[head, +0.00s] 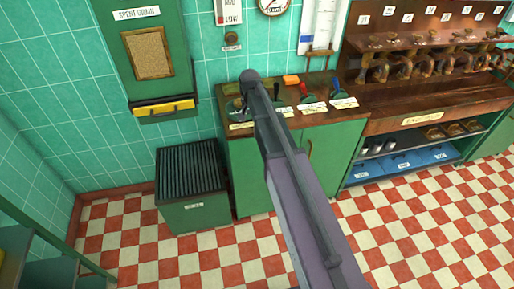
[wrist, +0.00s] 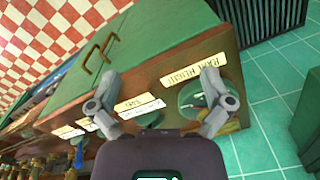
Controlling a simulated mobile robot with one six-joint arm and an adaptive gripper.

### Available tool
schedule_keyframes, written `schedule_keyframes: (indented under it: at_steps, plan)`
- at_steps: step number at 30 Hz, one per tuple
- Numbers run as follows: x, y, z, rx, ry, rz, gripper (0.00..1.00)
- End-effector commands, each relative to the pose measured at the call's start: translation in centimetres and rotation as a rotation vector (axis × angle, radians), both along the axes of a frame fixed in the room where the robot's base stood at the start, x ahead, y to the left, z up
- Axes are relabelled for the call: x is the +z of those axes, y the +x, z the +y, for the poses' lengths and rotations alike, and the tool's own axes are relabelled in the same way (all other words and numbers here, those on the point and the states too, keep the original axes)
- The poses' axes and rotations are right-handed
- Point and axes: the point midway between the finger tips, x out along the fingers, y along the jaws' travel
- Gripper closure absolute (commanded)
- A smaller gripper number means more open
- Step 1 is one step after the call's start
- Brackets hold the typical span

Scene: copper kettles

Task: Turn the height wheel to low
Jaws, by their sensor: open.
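The height wheel appears to be the round green-and-grey control (wrist: 189,93) on the wooden counter in the wrist view. A card (wrist: 194,66) beside it seems to read "HEIGHT", upside down. My gripper (wrist: 157,103) is open and empty, its two fingers spread above the counter edge. The right finger overlaps the control and hides part of it. I cannot tell whether they touch. The wheel's setting is not readable. In the head view, the same control (head: 236,106) shows at the counter's left end, left of my arm; the gripper's fingers are hidden there.
Red (head: 306,94) and blue (head: 338,88) levers with cards stand further right on the counter. A green slatted bin (head: 190,185) stands left of the cabinet (head: 240,165). The checkered floor in front is clear.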

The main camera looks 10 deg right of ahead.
Motion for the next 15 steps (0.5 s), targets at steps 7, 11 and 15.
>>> schedule_keyframes:
  at_steps: [7, 11, 15]
  plan:
    - [-1.2, -3.8, 0.0, 0.071, 0.0, 0.0, 0.0]
    - [-1.7, -5.5, 0.0, 0.108, 0.0, 0.0, 0.0]
    - [-2.3, -7.4, 0.1, 0.148, 0.0, 0.0, 0.0]
